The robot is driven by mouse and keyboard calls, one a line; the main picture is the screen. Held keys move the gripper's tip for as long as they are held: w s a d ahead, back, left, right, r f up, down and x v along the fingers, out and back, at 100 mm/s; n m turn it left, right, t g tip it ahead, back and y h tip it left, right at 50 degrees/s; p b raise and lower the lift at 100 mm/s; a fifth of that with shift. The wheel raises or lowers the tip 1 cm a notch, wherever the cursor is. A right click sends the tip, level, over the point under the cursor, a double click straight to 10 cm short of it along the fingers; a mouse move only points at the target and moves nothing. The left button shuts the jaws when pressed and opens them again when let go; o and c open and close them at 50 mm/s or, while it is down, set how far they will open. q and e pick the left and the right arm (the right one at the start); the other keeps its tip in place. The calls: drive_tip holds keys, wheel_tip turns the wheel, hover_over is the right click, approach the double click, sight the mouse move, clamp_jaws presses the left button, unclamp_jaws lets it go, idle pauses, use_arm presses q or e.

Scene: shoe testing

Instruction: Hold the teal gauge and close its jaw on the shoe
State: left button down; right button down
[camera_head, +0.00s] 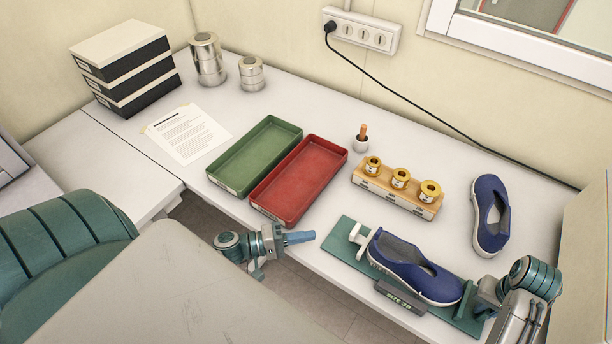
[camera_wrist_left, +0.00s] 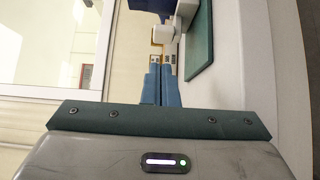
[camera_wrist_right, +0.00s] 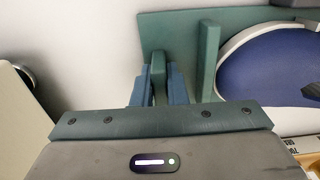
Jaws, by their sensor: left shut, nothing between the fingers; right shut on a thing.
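The teal gauge (camera_head: 347,228) lies flat on the table with a blue shoe (camera_head: 412,268) on it. Its white jaw (camera_head: 357,235) stands at the left end, near the shoe, and a dark display is on its front edge. My right gripper (camera_wrist_right: 157,85) is shut on a teal tab at the gauge's right end, beside an upright teal plate (camera_wrist_right: 206,70). My left gripper (camera_head: 311,236) is shut and empty, left of the white jaw and apart from it. In the left wrist view its fingers (camera_wrist_left: 160,84) point toward the white jaw (camera_wrist_left: 164,33).
A second blue shoe (camera_head: 490,214) lies at the back right. A wooden block with gold weights (camera_head: 398,188), a red tray (camera_head: 301,181) and a green tray (camera_head: 254,157) stand behind the gauge. The table's front edge runs below my left gripper.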

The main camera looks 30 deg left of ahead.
idle(0.3)
drive_tip(key=c, duration=1.4)
unclamp_jaws()
drive_tip(key=shift+o, duration=0.2)
